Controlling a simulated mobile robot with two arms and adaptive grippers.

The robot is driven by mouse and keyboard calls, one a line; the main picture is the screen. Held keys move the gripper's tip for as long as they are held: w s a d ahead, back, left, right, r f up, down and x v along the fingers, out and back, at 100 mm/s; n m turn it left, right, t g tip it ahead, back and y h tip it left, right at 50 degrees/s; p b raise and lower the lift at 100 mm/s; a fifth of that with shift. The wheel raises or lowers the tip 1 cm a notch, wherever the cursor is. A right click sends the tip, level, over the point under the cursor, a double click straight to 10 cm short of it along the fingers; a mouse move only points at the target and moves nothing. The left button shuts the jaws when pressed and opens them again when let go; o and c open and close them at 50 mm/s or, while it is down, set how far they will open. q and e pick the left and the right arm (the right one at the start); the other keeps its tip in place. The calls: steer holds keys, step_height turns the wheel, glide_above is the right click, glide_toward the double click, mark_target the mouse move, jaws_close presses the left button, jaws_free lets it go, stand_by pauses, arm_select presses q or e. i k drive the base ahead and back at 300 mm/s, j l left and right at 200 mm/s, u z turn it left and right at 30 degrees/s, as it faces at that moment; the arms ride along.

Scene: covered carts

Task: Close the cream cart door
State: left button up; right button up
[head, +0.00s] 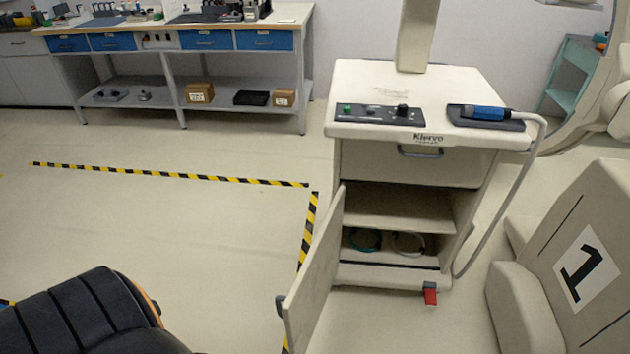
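The cream cart (420,95) stands right of centre in the head view, with a control panel on its top. Its cream door (315,275) is hinged at the left side of the lower compartment and stands wide open, swung out toward me. A dark handle (281,305) sits on the door's free edge. The open compartment shows a shelf (400,207) with coiled cables (408,243) below it. The drawer (415,163) above is shut. Neither of my grippers is in view.
A black ribbed padded shape (80,310) fills the lower left. A cream body marked 1 (575,270) stands close at the lower right. A hose (505,200) hangs along the cart's right side. Floor left of the door is clear, with striped tape (170,174). A workbench (190,60) stands behind.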

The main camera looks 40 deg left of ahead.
mark_target(301, 311)
steer(key=j, duration=2.05)
